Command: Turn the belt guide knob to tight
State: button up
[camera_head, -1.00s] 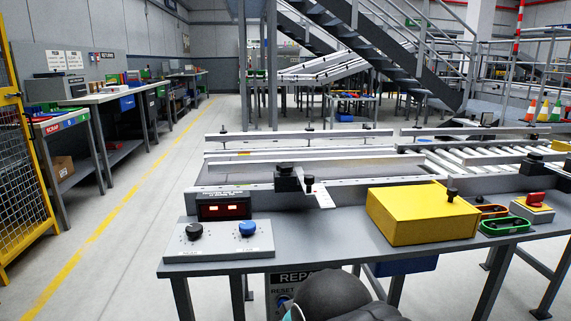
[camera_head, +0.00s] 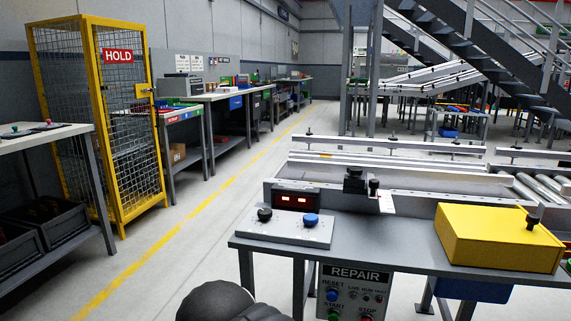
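A grey workbench (camera_head: 400,243) beside a conveyor fills the right half. A black clamp with a knob-like top (camera_head: 354,176) sits on the conveyor's near guide rail (camera_head: 420,186). A small black knob on a post (camera_head: 374,184) stands just right of it, by a pale plate. A grey panel (camera_head: 286,232) at the bench's left end carries a black knob (camera_head: 264,214) and a blue knob (camera_head: 311,220). I cannot read which knob is the belt guide's or its setting. A dark rounded part of my arm shows at the bottom; my gripper's fingers are not visible.
A red-digit display (camera_head: 296,200) stands behind the panel. A yellow box with a black knob (camera_head: 495,240) sits on the bench's right. A REPAIR button panel (camera_head: 352,290) hangs below. A yellow cage (camera_head: 135,140) stands left; the floor between is clear.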

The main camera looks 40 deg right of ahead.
aim_at(353, 170)
jog(key=u, duration=0.7)
jog(key=k, duration=1)
jog(key=z, duration=1.45)
jog(key=i, duration=0.4)
jog(key=z, duration=0.05)
